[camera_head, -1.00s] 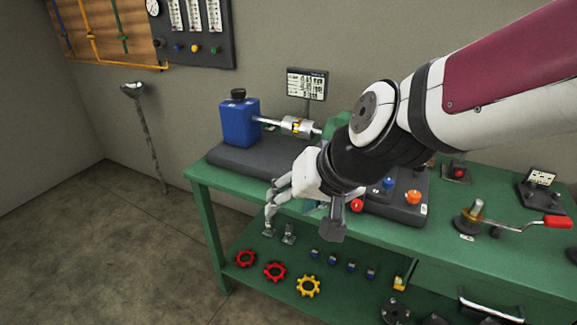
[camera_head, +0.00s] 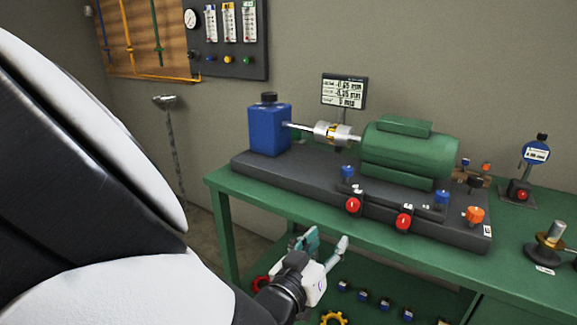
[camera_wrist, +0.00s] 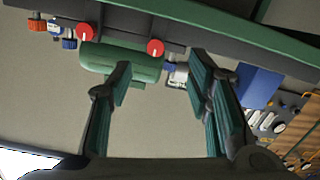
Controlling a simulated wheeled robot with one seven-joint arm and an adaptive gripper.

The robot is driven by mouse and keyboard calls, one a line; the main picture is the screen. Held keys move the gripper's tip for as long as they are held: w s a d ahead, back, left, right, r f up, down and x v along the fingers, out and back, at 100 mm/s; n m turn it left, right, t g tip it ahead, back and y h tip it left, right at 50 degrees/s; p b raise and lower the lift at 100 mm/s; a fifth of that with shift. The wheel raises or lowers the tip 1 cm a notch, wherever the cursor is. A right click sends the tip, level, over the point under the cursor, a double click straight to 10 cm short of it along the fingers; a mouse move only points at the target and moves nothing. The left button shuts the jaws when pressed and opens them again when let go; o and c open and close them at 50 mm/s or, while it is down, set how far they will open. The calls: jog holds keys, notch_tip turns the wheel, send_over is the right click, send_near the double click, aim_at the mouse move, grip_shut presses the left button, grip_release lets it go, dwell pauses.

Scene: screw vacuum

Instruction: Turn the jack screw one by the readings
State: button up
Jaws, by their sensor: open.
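The green motor (camera_head: 410,150) sits on a dark base and is joined by a silver coupling (camera_head: 333,133) to the blue pump (camera_head: 269,128). Along the base's front are a left red knob (camera_head: 353,205), a right red knob (camera_head: 404,221), blue knobs (camera_head: 347,171) (camera_head: 442,196) and an orange knob (camera_head: 475,214); which one is jack screw one I cannot tell. The readout (camera_head: 343,93) shows several lines of small digits in mm. My gripper (camera_head: 325,243) is open and empty, in front of and below the table's front edge. In the wrist view its fingers (camera_wrist: 160,75) are apart, with the motor beyond.
The green table (camera_head: 300,213) has a lower shelf with coloured handwheels (camera_head: 333,318) and small blue-topped pieces. A dial gauge (camera_head: 536,153) stands at the right. A gauge panel (camera_head: 226,40) hangs on the wall. My arm covers the picture's left side.

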aim_at(351, 206)
jog(key=shift+t+h, duration=0.3)
jog(key=shift+h, duration=0.1)
jog(key=b+x, duration=0.1)
jog(key=x, duration=0.3)
jog(key=b+x, duration=0.1)
jog(key=x, duration=0.4)
jog(key=b+x, duration=0.2)
jog(key=x, duration=0.2)
jog(key=shift+w+d+r, duration=0.15)
jog(key=shift+d+r, duration=0.05)
jog(key=shift+r, duration=0.1)
jog(key=shift+c, duration=0.2)
grip_shut()
